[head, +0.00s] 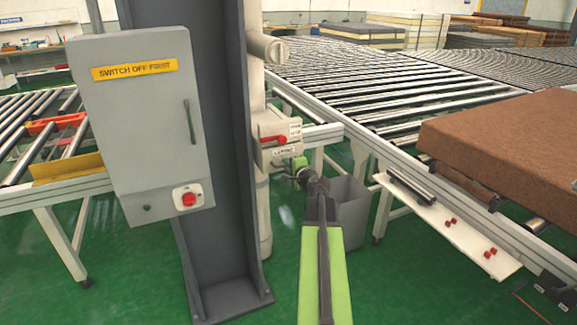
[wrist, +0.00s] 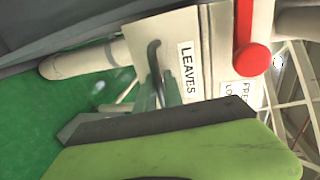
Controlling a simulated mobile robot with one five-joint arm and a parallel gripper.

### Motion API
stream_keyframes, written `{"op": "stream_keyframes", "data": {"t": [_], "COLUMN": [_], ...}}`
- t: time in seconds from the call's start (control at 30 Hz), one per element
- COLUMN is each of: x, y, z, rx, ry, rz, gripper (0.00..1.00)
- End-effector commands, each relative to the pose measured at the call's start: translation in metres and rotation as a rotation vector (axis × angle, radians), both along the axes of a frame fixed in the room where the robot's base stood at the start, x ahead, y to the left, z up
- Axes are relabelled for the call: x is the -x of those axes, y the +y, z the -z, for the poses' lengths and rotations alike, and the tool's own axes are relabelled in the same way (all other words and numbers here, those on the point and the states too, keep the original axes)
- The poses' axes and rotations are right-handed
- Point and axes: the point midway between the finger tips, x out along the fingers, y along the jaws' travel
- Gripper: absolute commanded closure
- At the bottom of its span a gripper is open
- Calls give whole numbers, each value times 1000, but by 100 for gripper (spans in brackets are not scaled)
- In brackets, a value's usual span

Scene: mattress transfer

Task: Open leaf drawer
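The leaf drawer is a cream panel marked "LEAVES" (wrist: 188,70) in the wrist view, with a dark curved handle (wrist: 154,56). In the head view the drawer front (head: 267,156) is small, on the cream box beside the dark column, and it looks closed. My gripper (head: 298,168) reaches to it from the lower right. In the wrist view my gripper's grey-green fingers (wrist: 160,95) are at the lower end of the handle, with the handle seeming to pass between them. I cannot tell whether they grip it.
A red lever (wrist: 246,40) sits right beside the drawer; it also shows in the head view (head: 273,140). A grey bin (head: 349,213) stands behind my arm. A grey switch cabinet (head: 140,130) is at left. A white shelf (head: 450,225) juts out at right.

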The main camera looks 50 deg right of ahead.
Motion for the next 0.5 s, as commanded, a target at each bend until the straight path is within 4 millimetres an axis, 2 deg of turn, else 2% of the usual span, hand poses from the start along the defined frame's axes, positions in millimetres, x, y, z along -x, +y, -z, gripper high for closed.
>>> {"op": "stream_keyframes", "data": {"t": [0.07, 0.5], "x": [1, 3], "y": [-2, -5], "z": [0, 0], "rx": [-1, 1], "ry": [0, -1], "rz": [2, 9], "gripper": [100, 100]}}
